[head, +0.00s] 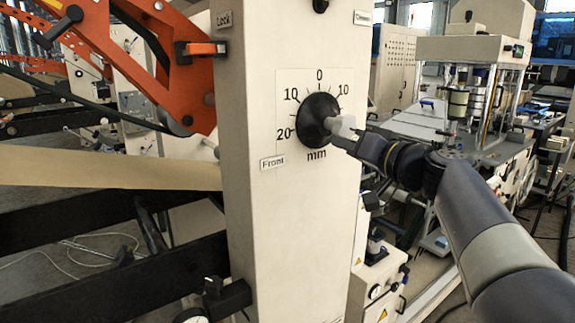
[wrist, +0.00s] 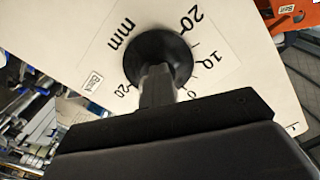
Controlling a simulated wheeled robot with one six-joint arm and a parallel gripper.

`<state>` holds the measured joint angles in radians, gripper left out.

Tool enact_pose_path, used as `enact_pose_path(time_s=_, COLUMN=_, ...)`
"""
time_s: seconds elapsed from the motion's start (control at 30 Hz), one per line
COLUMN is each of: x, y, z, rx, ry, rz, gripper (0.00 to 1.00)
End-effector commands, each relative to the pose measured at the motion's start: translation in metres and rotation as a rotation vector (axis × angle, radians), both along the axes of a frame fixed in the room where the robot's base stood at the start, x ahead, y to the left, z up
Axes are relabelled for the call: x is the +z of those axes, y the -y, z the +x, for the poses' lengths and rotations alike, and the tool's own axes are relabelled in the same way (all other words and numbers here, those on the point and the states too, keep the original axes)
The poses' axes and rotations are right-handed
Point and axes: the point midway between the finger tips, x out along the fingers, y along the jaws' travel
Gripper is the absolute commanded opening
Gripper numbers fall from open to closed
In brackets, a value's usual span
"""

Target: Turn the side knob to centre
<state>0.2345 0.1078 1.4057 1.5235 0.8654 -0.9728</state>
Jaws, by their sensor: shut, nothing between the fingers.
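The side knob (head: 314,113) is a round black dial on the cream post, in a scale marked 0 at the top, 10 and 20 down the left side, 10 on the right and "mm" below. It also shows in the wrist view (wrist: 152,45). I cannot make out a pointer mark on it. My gripper (head: 341,126) is at the right side of the knob, in front of its face. Its fingers (wrist: 157,82) are shut with nothing between them. They overlap the knob's lower part in the wrist view; I cannot tell whether they touch it.
An orange arm (head: 130,55) and a brown paper web (head: 110,168) lie to the left. Another machine (head: 470,110) stands behind, at the right.

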Motion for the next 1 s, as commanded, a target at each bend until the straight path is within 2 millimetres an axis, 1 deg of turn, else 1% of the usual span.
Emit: enact_pose_path(time_s=1.0, x=-0.0088, y=0.0088, z=0.0059, rx=-0.004, ry=0.002, rz=-0.001, gripper=0.0)
